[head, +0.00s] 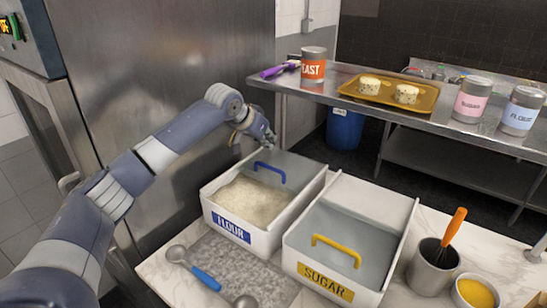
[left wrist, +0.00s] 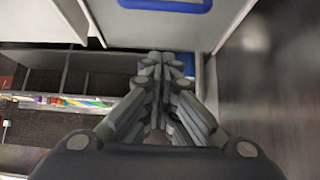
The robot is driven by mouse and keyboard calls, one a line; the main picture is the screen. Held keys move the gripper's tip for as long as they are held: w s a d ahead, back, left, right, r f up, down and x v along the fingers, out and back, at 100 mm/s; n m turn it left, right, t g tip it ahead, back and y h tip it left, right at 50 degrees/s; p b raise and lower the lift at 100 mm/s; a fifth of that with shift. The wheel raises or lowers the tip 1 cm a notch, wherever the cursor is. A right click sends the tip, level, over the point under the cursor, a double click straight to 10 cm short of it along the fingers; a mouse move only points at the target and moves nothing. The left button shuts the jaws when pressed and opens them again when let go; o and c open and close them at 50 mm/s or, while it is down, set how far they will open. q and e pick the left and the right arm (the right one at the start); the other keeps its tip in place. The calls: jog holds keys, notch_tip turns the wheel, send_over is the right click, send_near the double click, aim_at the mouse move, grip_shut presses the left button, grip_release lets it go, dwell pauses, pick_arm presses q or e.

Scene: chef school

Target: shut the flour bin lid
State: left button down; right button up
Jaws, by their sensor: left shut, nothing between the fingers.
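The flour bin (head: 262,240) is a white box with a blue FLOUR label, on the counter left of the sugar bin. Its grey lid (head: 296,167) with a blue handle (head: 269,173) lies over the back part, and flour (head: 250,200) shows in the open front part. My left gripper (head: 270,140) is shut and empty at the back of the bin, behind the lid and its handle. In the left wrist view the shut fingers (left wrist: 162,60) point toward a pale panel (left wrist: 150,28), with a blue handle (left wrist: 165,4) beyond. Contact with the lid cannot be told. My right gripper is not in view.
The sugar bin (head: 318,285), with a yellow handle, stands close on the right. A blue-handled scoop (head: 205,279) lies in front. A steel cabinet (head: 170,70) rises on the left. A steel table (head: 350,98) with a yellow tray (head: 425,97) and cans stands behind.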

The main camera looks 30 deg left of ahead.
aim_at(272, 175)
pick_arm(q)
jog(key=p+x, duration=0.2)
jog(key=x, duration=0.6)
jog(key=shift+w+a+f+p, duration=0.1)
jog(key=shift+f+p, duration=0.1)
jog(key=shift+p, duration=0.2)
jog(key=shift+s+f, duration=0.15)
jog(key=shift+s, duration=0.2)
jog(key=shift+s+a+f+p, duration=0.1)
jog(key=shift+s+p, duration=0.4)
jog(key=shift+s, duration=0.2)
jog(key=shift+s+a+f+p, duration=0.15)
jog(key=shift+s+p, duration=0.3)
jog(key=shift+s, duration=0.25)
jog(key=shift+s+d, duration=0.1)
jog(key=shift+f, duration=0.1)
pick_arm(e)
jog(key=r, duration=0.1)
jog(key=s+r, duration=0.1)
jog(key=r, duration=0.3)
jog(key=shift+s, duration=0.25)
